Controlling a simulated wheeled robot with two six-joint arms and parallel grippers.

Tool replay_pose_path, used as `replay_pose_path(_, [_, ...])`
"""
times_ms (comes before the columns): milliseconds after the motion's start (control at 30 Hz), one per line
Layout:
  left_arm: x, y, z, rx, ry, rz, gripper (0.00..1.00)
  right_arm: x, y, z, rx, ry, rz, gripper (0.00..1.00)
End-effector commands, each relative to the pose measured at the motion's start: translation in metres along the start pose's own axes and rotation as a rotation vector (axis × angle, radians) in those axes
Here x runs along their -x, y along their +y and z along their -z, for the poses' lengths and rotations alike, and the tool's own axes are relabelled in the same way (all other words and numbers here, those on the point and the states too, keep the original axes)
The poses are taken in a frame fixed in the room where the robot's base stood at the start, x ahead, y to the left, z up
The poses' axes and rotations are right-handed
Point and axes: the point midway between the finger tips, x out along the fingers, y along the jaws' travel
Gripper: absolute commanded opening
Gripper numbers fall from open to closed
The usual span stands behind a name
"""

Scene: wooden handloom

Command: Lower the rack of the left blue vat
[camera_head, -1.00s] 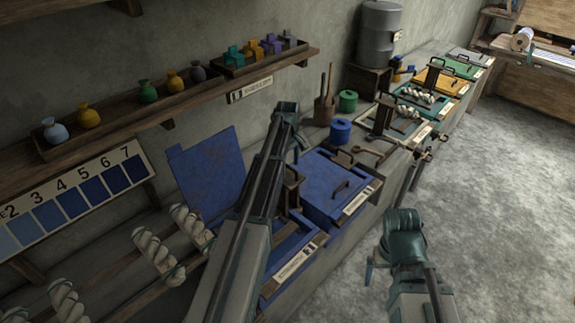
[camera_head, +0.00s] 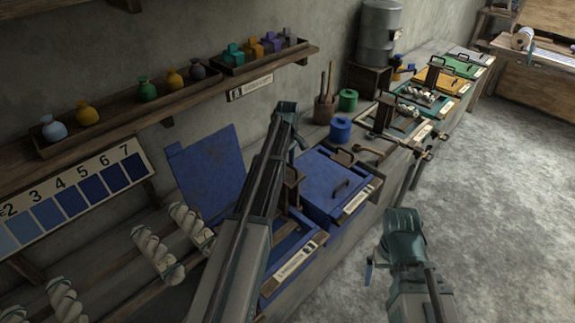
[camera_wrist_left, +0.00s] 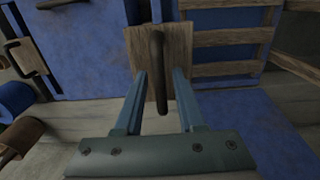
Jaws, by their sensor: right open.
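The left blue vat (camera_head: 283,283) stands at the bench's front edge with its blue lid (camera_head: 206,172) raised against the wall. Its wooden rack (camera_wrist_left: 232,39) has slats and shows in the left wrist view beside an upright wooden board with a dark upright handle (camera_wrist_left: 157,45). My left gripper (camera_wrist_left: 161,74) has its two fingers on either side of this handle, with gaps visible, so it looks open around it. In the head view my left forearm hides the left fingers and part of the vat. My right gripper (camera_head: 374,262) is open and empty over the floor, away from the vat.
A closed blue vat (camera_head: 325,185) stands just beyond the left one. Rods with white skeins (camera_head: 157,253) lie at the lower left. A shelf (camera_head: 110,127) with small jars runs along the wall above. The floor (camera_head: 485,210) at the right is clear.

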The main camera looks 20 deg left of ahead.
Motion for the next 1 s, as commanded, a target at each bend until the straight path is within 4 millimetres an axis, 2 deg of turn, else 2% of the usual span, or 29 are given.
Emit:
replay_pose_path(33, [0.0,0.0,0.0,0.0,0.0,0.0,0.28,0.0,0.0,0.0,0.0,0.0,0.0,1.0])
replay_pose_path(200, [0.0,0.0,0.0,0.0,0.0,0.0,0.0,0.0,0.0,0.0,0.0,0.0,0.0,1.0])
replay_pose_path(567, [-0.005,0.0,0.0,0.0,0.0,0.0,0.0,-0.005,-0.001,0.0,0.0,0.0,0.0,1.0])
replay_pose_path(1000, [-0.047,0.0,0.0,0.0,0.0,0.001,0.0,-0.047,-0.004,0.003,-0.001,0.0,0.0,1.0])
